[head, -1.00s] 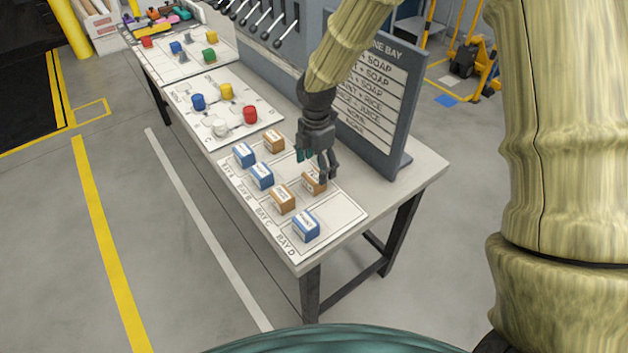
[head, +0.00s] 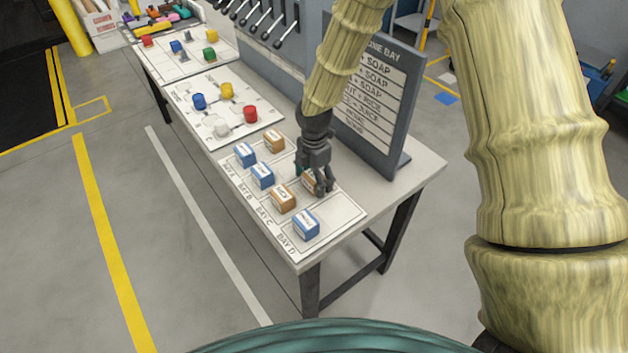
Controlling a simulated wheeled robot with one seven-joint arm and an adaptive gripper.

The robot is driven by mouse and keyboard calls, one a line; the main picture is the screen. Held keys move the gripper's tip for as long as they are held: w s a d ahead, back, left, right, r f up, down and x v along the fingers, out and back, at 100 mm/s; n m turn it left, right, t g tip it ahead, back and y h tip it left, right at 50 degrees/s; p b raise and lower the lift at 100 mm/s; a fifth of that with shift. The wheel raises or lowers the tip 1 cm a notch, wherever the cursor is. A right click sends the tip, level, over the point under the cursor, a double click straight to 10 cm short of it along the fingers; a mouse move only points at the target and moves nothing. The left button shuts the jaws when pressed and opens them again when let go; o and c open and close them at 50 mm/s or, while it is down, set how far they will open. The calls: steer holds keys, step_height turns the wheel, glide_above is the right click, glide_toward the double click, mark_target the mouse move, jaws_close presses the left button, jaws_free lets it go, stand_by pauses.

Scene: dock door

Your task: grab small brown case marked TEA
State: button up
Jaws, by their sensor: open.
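Three small brown cases stand on the white bay sheet (head: 343,213) on the table. One brown case (head: 308,184) is at my gripper (head: 320,188), partly hidden by its fingers. A second brown case (head: 283,198) stands to its lower left, and a third (head: 274,141) stands farther back. Their labels are too small to read surely, so I cannot tell which says TEA. My gripper is open and points down, with its fingers over and around the top of the nearest case. Whether they touch it is unclear.
Blue cases stand close by: one (head: 306,225) in front, others (head: 262,175) (head: 245,154) to the left. A dark sign board (head: 378,100) stands upright just right of my arm. The sheet's right corner is bare.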

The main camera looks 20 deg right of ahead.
steer(key=c, duration=1.1)
steer(key=shift+r, duration=0.1)
steer(key=shift+c, duration=0.2)
